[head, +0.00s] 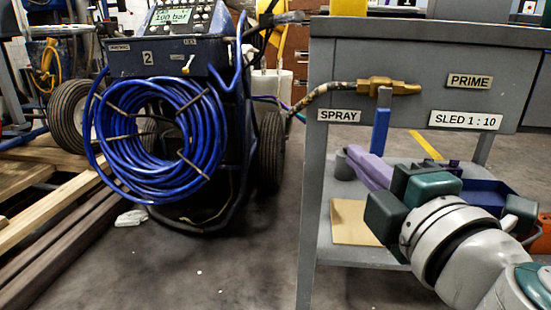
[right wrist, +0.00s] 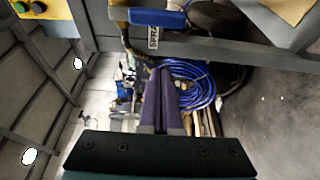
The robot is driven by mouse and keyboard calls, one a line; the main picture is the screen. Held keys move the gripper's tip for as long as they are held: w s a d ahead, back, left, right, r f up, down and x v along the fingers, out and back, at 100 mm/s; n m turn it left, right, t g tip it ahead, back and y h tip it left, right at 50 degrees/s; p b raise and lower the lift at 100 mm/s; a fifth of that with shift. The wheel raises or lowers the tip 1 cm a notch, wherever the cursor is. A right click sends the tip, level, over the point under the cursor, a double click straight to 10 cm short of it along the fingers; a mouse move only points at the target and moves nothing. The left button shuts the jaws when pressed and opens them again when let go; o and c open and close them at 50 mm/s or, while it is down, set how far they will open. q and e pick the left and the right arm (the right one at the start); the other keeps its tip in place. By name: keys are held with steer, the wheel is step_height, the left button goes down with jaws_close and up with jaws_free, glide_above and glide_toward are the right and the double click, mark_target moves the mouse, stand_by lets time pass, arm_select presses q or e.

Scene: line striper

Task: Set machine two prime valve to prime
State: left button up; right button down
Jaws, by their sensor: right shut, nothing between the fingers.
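The machine marked 2 (head: 150,57) stands at the left with a coiled blue hose (head: 165,140) on its front. A brass valve (head: 395,86) sits on the grey panel at the right, with a hose running into it from the left. Its blue handle (head: 380,130) hangs straight down, between the SPRAY label (head: 338,116) and the PRIME label (head: 469,81). The blue handle also shows in the right wrist view (right wrist: 158,17). My right gripper (head: 352,156) has purple fingers, shut and empty, just below and left of the handle's lower end. I cannot tell whether they touch. My left gripper is out of view.
A SLED 1:10 label (head: 466,120) is on the panel. Below it, a lower shelf holds a tan board (head: 352,222) and a dark blue tray (head: 486,194). Wooden planks (head: 45,212) lie at the left.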

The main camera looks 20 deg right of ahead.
mark_target(375, 145)
steer(key=w+d, duration=0.2)
steer(key=w+d+b, duration=0.1)
steer(key=d, duration=0.1)
steer(key=shift+w+d, duration=0.4)
stand_by(0.4)
steer(key=shift+s, duration=0.1)
steer(key=shift+d+n+p, duration=0.15)
steer(key=shift+n+p, duration=0.15)
steer(key=shift+p, duration=0.25)
steer(key=shift+d, duration=0.1)
